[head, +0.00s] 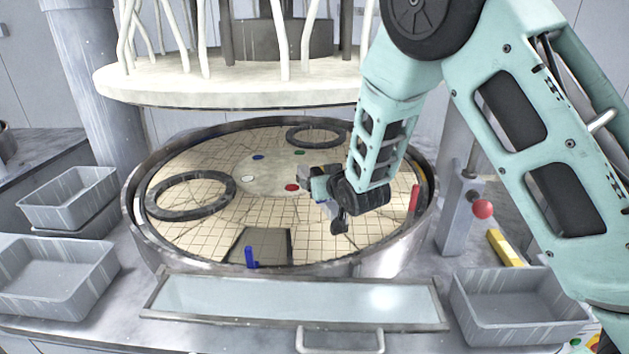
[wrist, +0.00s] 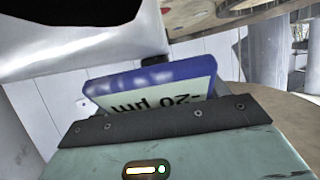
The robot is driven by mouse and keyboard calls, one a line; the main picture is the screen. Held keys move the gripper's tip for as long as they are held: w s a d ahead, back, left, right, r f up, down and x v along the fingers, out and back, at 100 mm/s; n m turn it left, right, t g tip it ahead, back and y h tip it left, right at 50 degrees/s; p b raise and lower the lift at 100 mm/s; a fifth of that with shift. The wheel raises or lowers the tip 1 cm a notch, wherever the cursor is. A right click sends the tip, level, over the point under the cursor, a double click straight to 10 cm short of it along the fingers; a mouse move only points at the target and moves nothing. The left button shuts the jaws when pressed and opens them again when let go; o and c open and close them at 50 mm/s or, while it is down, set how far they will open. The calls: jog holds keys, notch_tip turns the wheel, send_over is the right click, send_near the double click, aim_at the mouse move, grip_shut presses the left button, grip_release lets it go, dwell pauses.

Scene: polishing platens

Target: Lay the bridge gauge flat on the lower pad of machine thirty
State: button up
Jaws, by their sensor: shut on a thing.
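The lower pad (head: 215,222) is a round, cream, gridded surface inside a metal rim in the head view. My gripper (head: 328,190) is over its right-centre part, pointing left in the picture. It is shut on the bridge gauge, of which only a small grey and blue part (head: 321,187) shows beside the jaws. In the wrist view the gauge's blue-edged display (wrist: 150,85) reads "-20 µm" upside down, just past my gripper's body. The fingertips are hidden there. I cannot tell whether the gauge touches the pad. No machine number is readable.
Dark rings (head: 191,196) (head: 315,135) lie on the pad, with a dark rectangular patch (head: 262,245) at its front. The cream upper plate (head: 240,80) with hoses hangs above the back. Grey bins (head: 55,275) (head: 515,300) stand either side. A red-knobbed post (head: 482,209) stands right.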

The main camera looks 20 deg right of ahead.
jog(key=shift+f+b, duration=0.8)
jog(key=shift+f, duration=1)
jog(key=shift+f+b, duration=0.7)
jog(key=shift+b, duration=0.1)
jog(key=shift+f+b, duration=0.45)
jog(key=shift+b, duration=0.75)
jog(key=o, duration=1.6)
jog(key=shift+f, duration=0.1)
